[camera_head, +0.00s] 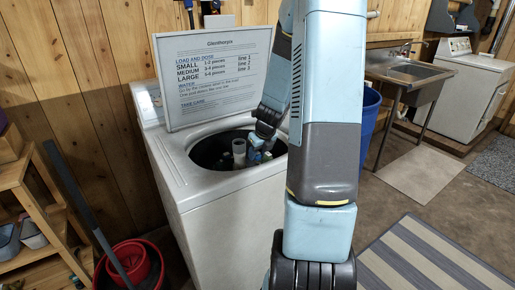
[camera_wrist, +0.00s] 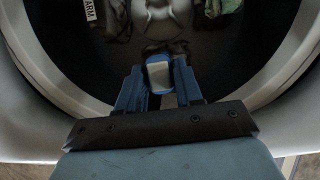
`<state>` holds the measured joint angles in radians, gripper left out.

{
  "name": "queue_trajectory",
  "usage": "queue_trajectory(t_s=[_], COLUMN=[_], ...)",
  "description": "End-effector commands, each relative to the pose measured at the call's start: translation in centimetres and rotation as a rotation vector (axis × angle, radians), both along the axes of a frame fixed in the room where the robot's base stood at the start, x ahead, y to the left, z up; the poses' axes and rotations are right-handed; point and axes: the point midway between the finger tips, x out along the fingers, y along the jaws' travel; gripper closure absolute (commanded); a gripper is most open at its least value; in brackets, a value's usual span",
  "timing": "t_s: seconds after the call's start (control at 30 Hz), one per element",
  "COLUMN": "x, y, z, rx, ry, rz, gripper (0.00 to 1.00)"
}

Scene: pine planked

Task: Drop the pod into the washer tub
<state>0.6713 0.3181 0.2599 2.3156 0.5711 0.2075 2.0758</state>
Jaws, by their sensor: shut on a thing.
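The white washer (camera_head: 205,190) stands with its lid (camera_head: 213,75) up. Its round tub (camera_head: 210,152) is open and dark inside, with a pale agitator (camera_head: 239,152) in the middle; the agitator also shows at the top of the wrist view (camera_wrist: 158,15). My gripper (camera_head: 257,153) is at the tub opening, right of the agitator. In the wrist view, my gripper (camera_wrist: 159,85) is shut on the blue and white pod (camera_wrist: 158,73), which is held over the tub's near side. Some clothes (camera_wrist: 222,20) lie in the tub.
A blue bin (camera_head: 369,118) stands right of the washer, with a metal sink (camera_head: 408,75) behind it. A wooden shelf (camera_head: 30,200) and a red bucket (camera_head: 130,265) are at the left. A striped rug (camera_head: 425,260) lies on the floor.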

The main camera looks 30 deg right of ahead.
Motion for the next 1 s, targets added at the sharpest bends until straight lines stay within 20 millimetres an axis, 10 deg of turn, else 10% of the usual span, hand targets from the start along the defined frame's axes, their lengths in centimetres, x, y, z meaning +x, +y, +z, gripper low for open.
queue_trajectory(t_s=[0.23, 0.27, 0.57, 1.0], x=[0.0, 0.0, 0.0, -0.3], y=[0.0, 0.0, 0.0, -0.2], z=[-0.1, -0.1, -0.1, 1.0], rx=[0.0, 0.0, 0.0, -0.002], ry=[0.0, 0.0, -0.001, -0.002], rz=[0.001, 0.001, 0.0, 0.0], gripper=[0.94, 0.64, 0.35, 0.35])
